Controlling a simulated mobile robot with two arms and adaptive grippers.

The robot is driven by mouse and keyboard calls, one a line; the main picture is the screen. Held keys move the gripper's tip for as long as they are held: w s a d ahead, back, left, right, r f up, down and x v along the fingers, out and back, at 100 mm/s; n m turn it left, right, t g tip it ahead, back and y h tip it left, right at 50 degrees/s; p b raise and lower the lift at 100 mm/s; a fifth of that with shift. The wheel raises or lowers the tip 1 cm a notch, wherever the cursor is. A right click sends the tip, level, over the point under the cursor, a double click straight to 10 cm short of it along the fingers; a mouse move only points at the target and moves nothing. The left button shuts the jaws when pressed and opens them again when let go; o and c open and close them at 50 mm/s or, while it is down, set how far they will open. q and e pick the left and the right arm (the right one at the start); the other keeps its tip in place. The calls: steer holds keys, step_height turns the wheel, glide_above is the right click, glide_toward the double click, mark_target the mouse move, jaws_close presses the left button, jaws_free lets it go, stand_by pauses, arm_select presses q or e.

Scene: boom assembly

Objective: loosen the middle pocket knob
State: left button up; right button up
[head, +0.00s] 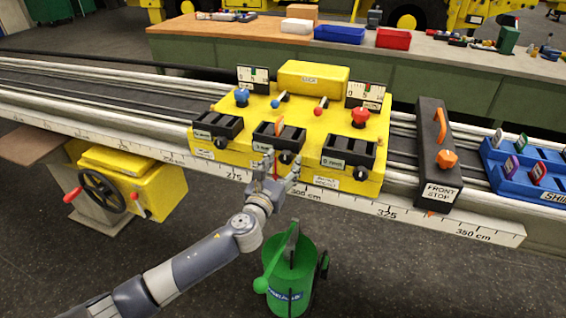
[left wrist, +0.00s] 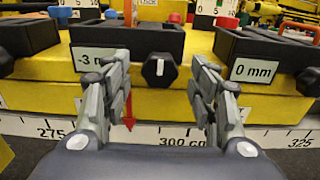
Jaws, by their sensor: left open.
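The middle pocket (head: 266,139) is a black tray on the front of the yellow boom carriage. In the left wrist view its label begins "-3 m", partly covered by a finger. The middle pocket knob (left wrist: 160,69) is black with a white upright mark, to the right of that label; it also shows in the head view (head: 286,157). My left gripper (head: 281,163) is in front of it, jaws open. In the left wrist view the gripper's (left wrist: 162,75) fingers stand either side of the knob, with gaps. My right gripper is out of view.
Left and right pockets with knobs (head: 220,142) (head: 361,174) flank the middle one. A red pointer (left wrist: 128,112) hangs over the ruler (left wrist: 180,135) below. A black front stop (head: 437,165) stands right. A green can (head: 290,275) is below my arm.

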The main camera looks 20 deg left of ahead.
arm_select(q)
steer(key=shift+w, duration=0.35)
steer(key=shift+c, duration=0.5)
steer(key=c, duration=1)
